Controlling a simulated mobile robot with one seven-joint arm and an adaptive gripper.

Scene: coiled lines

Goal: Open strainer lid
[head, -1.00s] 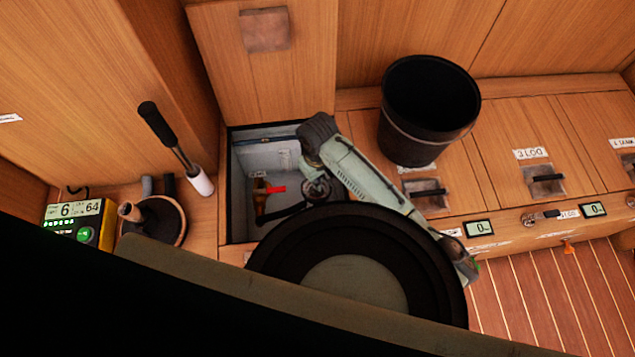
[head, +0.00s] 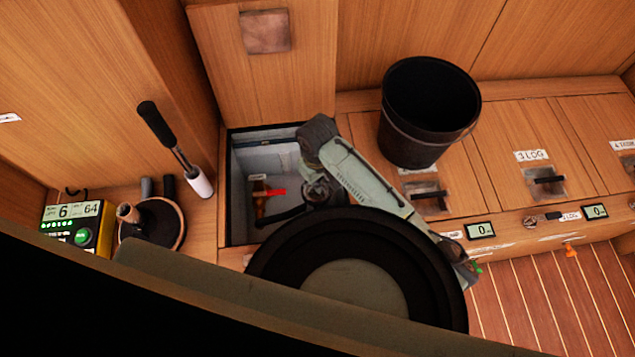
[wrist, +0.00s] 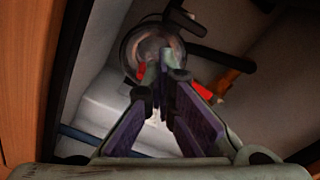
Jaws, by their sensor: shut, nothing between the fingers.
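The strainer (head: 318,192) is a round, clear-topped body inside the open floor compartment (head: 236,190), partly covered by my arm in the head view. In the wrist view the strainer (wrist: 150,48) appears as a round, glassy top with a dark rim, just beyond my fingertips. A dark bar-like part lies over its upper right edge. My gripper (wrist: 160,80) is shut and empty, its tips overlapping the near edge of the strainer in the picture. I cannot tell whether they touch it. In the head view my fingers are hidden behind my arm.
A valve with a red handle (head: 275,190) sits left of the strainer, with a dark hose below. The raised hatch (head: 300,80) stands behind. A black bucket (head: 428,115) stands right on closed hatches. A pump handle (head: 157,124) and a meter (head: 78,225) are left.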

